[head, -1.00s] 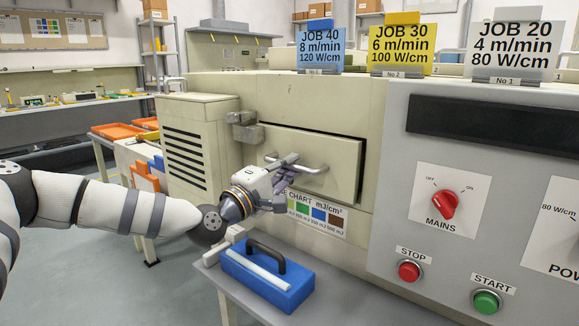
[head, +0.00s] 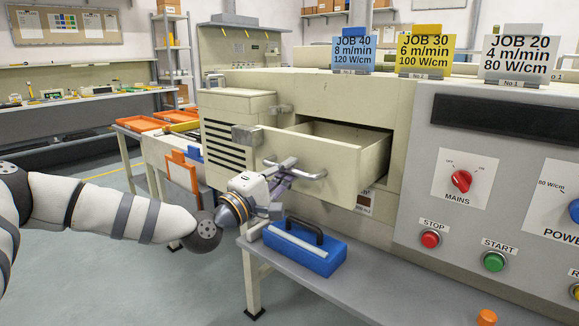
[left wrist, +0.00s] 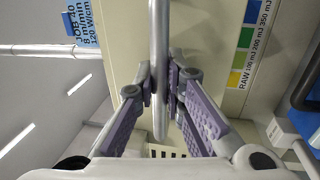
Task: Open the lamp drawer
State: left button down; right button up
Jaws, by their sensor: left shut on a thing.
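The lamp drawer (head: 335,168) is a beige box pulled well out of the beige machine housing, and its inside shows from above. Its front carries a grey bar handle (head: 312,176). My left gripper (head: 290,172) is at the drawer front, shut on the handle. In the left wrist view the purple-padded fingers (left wrist: 162,88) press on the handle bar (left wrist: 158,40) from both sides. My right gripper is not in view.
A blue case (head: 304,248) with a black grip sits on the grey bench (head: 375,285) below the drawer. The control panel with red stop (head: 430,239) and green start (head: 494,261) buttons stands at the right. Orange trays (head: 143,123) lie at the left.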

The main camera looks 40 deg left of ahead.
pick_arm(q)
jog(key=shift+v, duration=0.8)
jog(key=shift+r, duration=0.15)
jog(key=c, duration=1.6)
grip_release()
jog(key=shift+c, duration=0.2)
jog(key=v, duration=1.2)
